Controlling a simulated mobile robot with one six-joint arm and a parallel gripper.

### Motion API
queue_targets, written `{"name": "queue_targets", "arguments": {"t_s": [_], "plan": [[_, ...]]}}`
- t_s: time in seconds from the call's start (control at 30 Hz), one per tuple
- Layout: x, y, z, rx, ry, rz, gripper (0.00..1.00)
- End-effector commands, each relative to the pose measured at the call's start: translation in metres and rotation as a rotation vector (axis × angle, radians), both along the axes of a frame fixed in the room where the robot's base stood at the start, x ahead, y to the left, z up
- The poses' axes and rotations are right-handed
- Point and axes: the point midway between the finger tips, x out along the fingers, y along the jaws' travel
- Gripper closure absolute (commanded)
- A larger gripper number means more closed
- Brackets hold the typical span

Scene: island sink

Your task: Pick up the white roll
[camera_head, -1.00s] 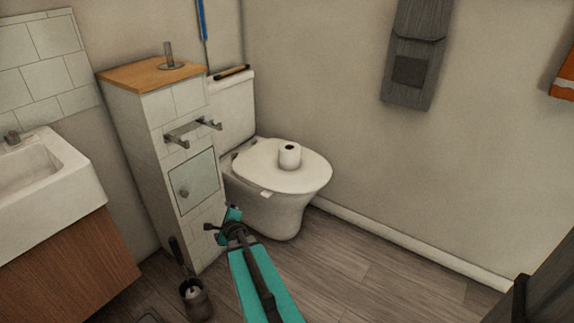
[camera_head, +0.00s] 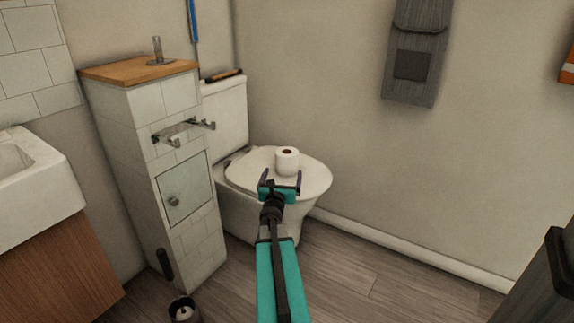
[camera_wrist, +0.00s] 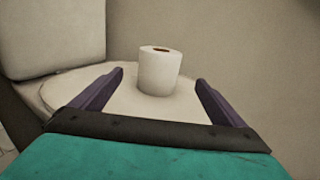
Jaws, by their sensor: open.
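The white roll (camera_head: 287,161) stands upright on the closed toilet lid (camera_head: 318,178). In the wrist view the roll (camera_wrist: 160,72) is ahead of my gripper, between the lines of its two fingers, with its brown core hole showing on top. My gripper (camera_head: 282,177) is open and empty at the near edge of the lid, just in front of the roll. In the wrist view its purple fingertips (camera_wrist: 160,76) are spread wider than the roll and do not appear to touch it.
The toilet tank (camera_head: 228,110) stands behind and left of the roll. A tiled cabinet (camera_head: 140,120) with a wooden top and a metal holder (camera_head: 180,131) is to the left. A sink (camera_head: 35,185) is at far left, a brush holder (camera_head: 184,310) on the floor. The right wall is clear near the lid.

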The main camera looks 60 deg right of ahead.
Motion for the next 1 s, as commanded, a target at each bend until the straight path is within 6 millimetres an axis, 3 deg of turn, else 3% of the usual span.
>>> {"name": "queue_targets", "arguments": {"t_s": [0.37, 1.0], "plan": [[0.003, -0.01, -0.001, 0.0, 0.003, -0.002, 0.06], [0.025, -0.062, -0.001, 0.0, 0.003, -0.004, 0.06]]}}
